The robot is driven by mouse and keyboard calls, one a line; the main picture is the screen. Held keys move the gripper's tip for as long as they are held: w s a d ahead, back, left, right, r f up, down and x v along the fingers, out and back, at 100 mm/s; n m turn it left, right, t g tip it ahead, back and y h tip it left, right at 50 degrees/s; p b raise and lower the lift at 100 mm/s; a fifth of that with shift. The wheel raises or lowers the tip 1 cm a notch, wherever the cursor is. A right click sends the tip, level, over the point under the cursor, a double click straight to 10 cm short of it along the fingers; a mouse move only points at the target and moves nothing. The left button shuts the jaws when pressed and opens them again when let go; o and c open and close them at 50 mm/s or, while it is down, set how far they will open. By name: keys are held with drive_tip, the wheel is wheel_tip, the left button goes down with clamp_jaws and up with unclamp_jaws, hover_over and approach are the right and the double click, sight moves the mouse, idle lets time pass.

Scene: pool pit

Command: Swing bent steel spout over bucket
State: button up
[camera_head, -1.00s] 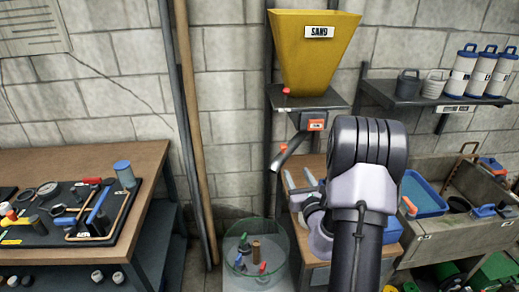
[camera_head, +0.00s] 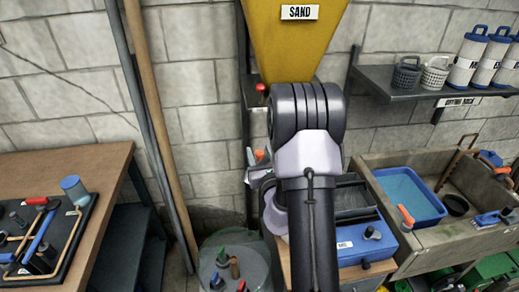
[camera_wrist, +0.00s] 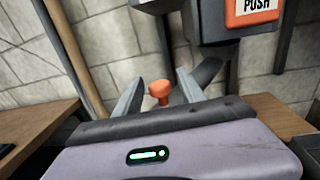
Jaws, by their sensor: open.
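The bent steel spout (camera_wrist: 207,75) is a dark bar in the wrist view, ending in an orange knob (camera_wrist: 160,90). My gripper (camera_wrist: 158,80) is open, with its two grey fingers on either side of the knob. Whether a finger touches the knob cannot be told. In the head view my arm hides most of the spout; a bit of orange (camera_head: 259,155) shows by the fingers. The clear round bucket (camera_head: 208,252) stands low in front of the wall, below and left of my gripper, with several small bottles in it.
The yellow sand hopper (camera_head: 296,50) is above my wrist. A sink (camera_head: 405,255) and shelf (camera_head: 400,90) are at right.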

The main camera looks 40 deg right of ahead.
drive_tip(key=shift+s+a, duration=0.1)
drive_tip(key=shift+c, duration=0.7)
clamp_jaws()
idle(0.6)
